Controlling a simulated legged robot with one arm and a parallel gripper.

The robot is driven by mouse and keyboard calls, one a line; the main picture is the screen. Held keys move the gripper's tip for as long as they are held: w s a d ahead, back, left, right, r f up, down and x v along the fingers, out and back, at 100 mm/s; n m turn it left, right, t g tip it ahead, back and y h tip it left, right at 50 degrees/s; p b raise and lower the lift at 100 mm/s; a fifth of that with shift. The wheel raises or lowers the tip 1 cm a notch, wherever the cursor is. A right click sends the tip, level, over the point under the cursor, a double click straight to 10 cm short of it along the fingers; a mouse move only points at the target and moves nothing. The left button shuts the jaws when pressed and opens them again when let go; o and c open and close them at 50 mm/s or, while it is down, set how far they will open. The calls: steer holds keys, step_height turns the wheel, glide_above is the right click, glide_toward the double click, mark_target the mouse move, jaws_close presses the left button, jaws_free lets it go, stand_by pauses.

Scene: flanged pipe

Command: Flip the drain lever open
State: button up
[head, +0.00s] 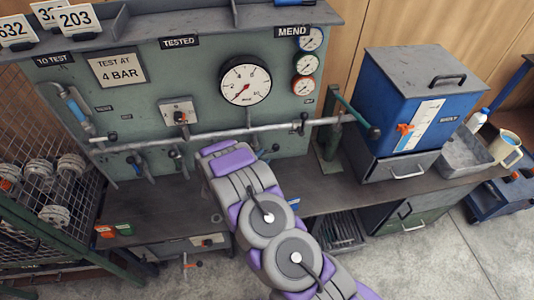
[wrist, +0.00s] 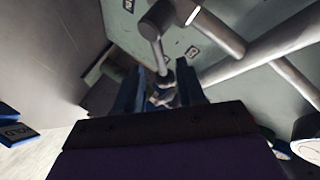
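In the wrist view, the two dark blue fingers of my gripper (wrist: 162,88) stand apart, one on each side of a grey lever (wrist: 157,45) with a rounded end. The lever's lower end lies between the fingers; I see no clear contact. No label shows that this is the drain lever. In the head view, my purple and grey arm reaches to the panel below the large gauge, and it hides my gripper and that lever. Other small levers (head: 175,158) hang under the long horizontal pipe (head: 215,134) to the left.
The green test panel (head: 140,105) carries a large gauge (head: 245,82) and several smaller ones. The bench top (head: 150,212) is mostly clear left of my arm. A blue tank (head: 418,95) stands at the right, beside a grey tray (head: 462,152) and a jug (head: 506,148).

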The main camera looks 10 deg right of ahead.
mark_target(266, 153)
steer(key=shift+b+x, duration=0.3)
steer(key=shift+x, duration=2.25)
steer(key=shift+c, duration=0.4)
jaws_close()
